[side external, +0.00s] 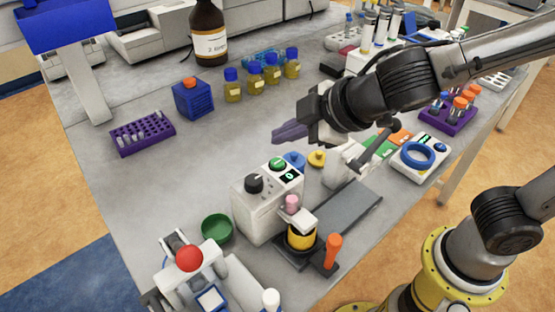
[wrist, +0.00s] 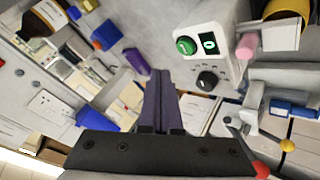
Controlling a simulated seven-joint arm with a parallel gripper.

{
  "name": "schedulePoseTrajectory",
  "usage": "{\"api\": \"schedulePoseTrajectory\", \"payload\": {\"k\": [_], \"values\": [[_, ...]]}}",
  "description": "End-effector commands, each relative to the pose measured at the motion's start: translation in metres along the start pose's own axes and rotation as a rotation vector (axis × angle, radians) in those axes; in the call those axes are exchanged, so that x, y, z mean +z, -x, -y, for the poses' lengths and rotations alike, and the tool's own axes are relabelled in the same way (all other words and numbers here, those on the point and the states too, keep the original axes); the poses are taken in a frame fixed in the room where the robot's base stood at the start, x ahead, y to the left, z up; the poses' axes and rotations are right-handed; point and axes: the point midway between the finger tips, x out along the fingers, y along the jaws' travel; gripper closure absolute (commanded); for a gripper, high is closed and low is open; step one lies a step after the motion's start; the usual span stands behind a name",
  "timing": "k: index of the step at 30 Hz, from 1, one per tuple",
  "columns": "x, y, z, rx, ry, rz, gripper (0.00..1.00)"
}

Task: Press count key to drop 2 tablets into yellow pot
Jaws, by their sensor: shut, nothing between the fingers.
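The white tablet dispenser (side external: 262,212) stands on the bench with a green key (side external: 278,164), a black knob (side external: 254,183) and a small display (side external: 290,175). In the wrist view the green key (wrist: 186,46) is up and right of my fingertips, and the display (wrist: 208,43) shows a green digit that looks like 0. The yellow pot (side external: 301,240) stands under the dispenser's spout, beside a pink part (side external: 292,203); its inside is hidden. My gripper (side external: 277,134) is shut and empty, above the bench and apart from the dispenser, its fingers pointing left. The shut fingers show in the wrist view (wrist: 160,73).
A green bowl (side external: 217,228) sits left of the dispenser, and an orange-capped tube (side external: 332,250) stands right of the pot. A purple rack (side external: 142,135), a blue box (side external: 193,100) and several blue-capped bottles (side external: 252,75) stand farther back.

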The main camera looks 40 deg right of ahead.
Motion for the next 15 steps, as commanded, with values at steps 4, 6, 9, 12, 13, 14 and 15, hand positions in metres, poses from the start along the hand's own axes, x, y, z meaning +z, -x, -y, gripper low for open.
{"api": "schedulePoseTrajectory", "payload": {"k": [4, 6, 9, 12, 13, 14, 15], "values": [[0.008, -0.011, 0.008, 0.001, 0.001, 0.0, 1.0], [0.011, -0.015, 0.01, 0.001, 0.001, 0.001, 1.0], [0.013, -0.018, 0.013, 0.001, 0.0, 0.0, 1.0], [0.014, -0.019, 0.014, 0.0, 0.0, 0.0, 1.0], [0.014, -0.019, 0.014, 0.001, 0.0, 0.0, 1.0], [0.014, -0.019, 0.014, 0.001, 0.0, -0.001, 1.0], [0.014, -0.019, 0.014, 0.001, 0.0, -0.001, 1.0]]}}
